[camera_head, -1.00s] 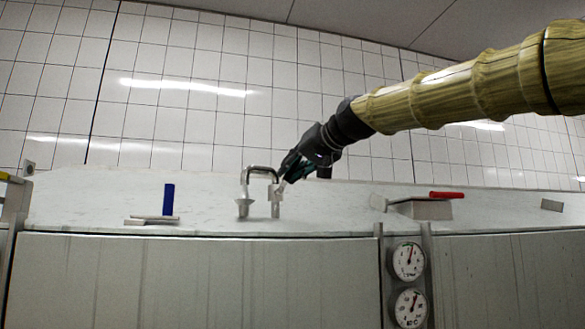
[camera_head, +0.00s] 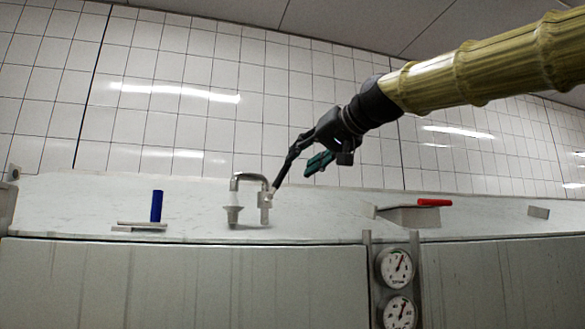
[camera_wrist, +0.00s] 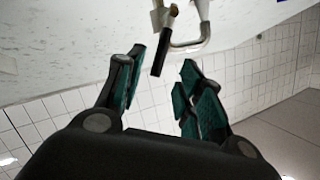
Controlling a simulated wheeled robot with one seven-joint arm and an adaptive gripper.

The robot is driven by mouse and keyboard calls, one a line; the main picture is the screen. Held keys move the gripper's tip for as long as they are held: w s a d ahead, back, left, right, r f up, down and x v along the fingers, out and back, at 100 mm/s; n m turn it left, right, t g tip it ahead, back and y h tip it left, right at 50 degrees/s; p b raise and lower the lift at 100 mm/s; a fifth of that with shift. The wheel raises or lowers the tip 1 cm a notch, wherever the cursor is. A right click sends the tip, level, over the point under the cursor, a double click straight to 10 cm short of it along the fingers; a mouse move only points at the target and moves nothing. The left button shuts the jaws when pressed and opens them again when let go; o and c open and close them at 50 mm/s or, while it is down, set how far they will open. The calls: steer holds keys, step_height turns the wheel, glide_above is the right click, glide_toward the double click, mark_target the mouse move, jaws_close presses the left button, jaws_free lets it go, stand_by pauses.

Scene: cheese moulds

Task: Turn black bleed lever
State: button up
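The black bleed lever (camera_wrist: 163,45) is a short dark bar on a pale metal fitting (camera_head: 265,203) with a bent chrome pipe (camera_head: 250,176). In the wrist view its free end lies between my two spread fingertips, with visible gaps at both sides. My gripper (camera_head: 300,168) is open, with teal pads, and reaches down to the fitting from the upper right. In the head view the dark finger and the lever run together, so I cannot tell exactly where the lever ends. No firm contact shows.
A blue upright handle (camera_head: 157,206) on a flat plate stands at the left. A red handle (camera_head: 435,202) on a grey block sits at the right. Two dials (camera_head: 397,268) are on the front below. Tiled wall (camera_head: 180,120) rises behind.

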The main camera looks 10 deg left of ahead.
steer(key=shift+v, duration=1.55)
stand_by(2.3)
